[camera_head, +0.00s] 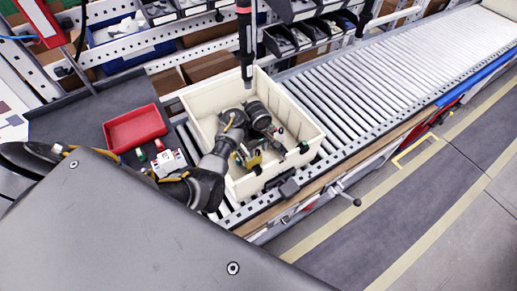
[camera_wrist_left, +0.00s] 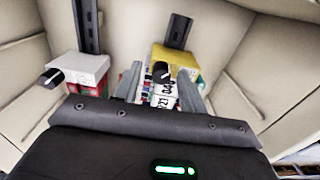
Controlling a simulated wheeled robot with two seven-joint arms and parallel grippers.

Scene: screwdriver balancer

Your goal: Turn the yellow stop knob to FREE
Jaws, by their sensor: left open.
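In the left wrist view a yellow block (camera_wrist_left: 176,56) with a black knob (camera_wrist_left: 161,71) on its near side sits in front of a black rail. The two fingers of my left gripper (camera_wrist_left: 160,78) are open on either side of this knob and its white lettered face. I cannot tell whether they touch it, and the lettering is too blurred to read fully. In the head view my left arm reaches into a cream crate (camera_head: 302,112), where the yellow block (camera_head: 252,160) is partly hidden. My right gripper is not in view.
A second block (camera_wrist_left: 82,68), white and red with a black knob, stands left in the wrist view. The crate walls enclose the gripper. A dark screwdriver (camera_head: 245,45) hangs over the crate. A red tray (camera_head: 133,128) lies left, and the roller conveyor (camera_head: 385,68) runs right.

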